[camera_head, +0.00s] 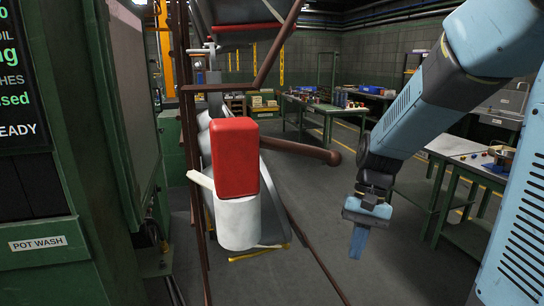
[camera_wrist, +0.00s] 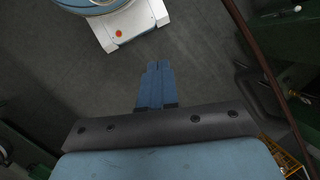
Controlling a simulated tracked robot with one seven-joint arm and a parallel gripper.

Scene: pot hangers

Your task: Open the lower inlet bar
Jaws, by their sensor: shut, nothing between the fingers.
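A reddish-brown bar (camera_head: 300,149) with a rounded end juts out to the right at mid height in the head view, beside a red block. I take it to be the lower inlet bar, but cannot be sure. Another brown bar (camera_head: 277,50) runs above it and bends to the upper right. My gripper (camera_head: 358,244) hangs pointing down, to the right of and below the rounded end, apart from it. Its blue fingers are together and empty; they also show in the wrist view (camera_wrist: 158,66) over bare floor.
The red block (camera_head: 235,157) sits above a white cylinder (camera_head: 238,222). A thin brown rail (camera_head: 313,251) slants down to the right. A green machine with a POT WASH label (camera_head: 38,243) stands left. A green workbench (camera_head: 463,165) stands behind my arm.

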